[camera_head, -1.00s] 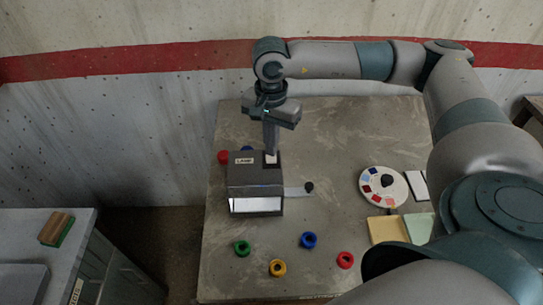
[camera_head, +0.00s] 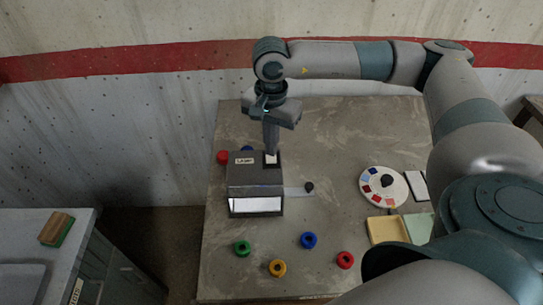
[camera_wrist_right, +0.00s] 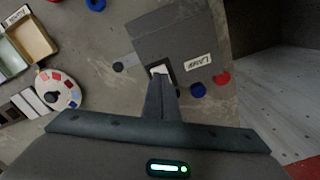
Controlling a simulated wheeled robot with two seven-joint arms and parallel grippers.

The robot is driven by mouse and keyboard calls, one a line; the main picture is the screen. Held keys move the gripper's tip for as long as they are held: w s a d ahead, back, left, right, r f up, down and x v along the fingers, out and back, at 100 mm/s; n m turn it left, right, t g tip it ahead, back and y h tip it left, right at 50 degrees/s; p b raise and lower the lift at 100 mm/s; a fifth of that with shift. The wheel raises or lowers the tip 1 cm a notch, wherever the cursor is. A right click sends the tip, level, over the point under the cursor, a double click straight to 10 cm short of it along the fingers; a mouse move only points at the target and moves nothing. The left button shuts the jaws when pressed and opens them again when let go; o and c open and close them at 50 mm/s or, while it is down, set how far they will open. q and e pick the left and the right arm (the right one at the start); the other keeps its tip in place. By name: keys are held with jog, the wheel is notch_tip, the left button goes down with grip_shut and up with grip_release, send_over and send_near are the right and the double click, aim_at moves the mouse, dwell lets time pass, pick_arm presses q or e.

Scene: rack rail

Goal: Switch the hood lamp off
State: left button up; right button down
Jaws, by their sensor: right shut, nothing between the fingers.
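The hood (camera_head: 255,176) is a dark grey box with a label reading LAMP on its top; it also shows in the right wrist view (camera_wrist_right: 182,36). Its front panel (camera_head: 256,205) looks bright white. A white rocker switch (camera_head: 272,160) in a dark frame sits on its top; in the right wrist view the switch (camera_wrist_right: 160,70) is partly hidden by my fingers. My right gripper (camera_head: 271,150) is shut and empty, pointing down with its fingertips at the switch. I cannot tell whether they touch it. My left gripper is not in view.
A lever with a black knob (camera_head: 309,187) sticks out right of the hood. Green (camera_head: 242,248), yellow (camera_head: 278,268), blue (camera_head: 309,240) and red (camera_head: 345,260) rings lie in front. A round colour palette (camera_head: 383,186) and trays (camera_head: 388,230) stand right.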

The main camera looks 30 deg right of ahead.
aim_at(271, 159)
jog(key=shift+f+b, duration=1.1)
jog(key=shift+b, duration=0.05)
dwell(1.1)
jog(key=shift+r, duration=0.15)
notch_tip(271, 159, up, 7)
jog(key=p, duration=0.2)
dwell(0.7)
dwell(0.5)
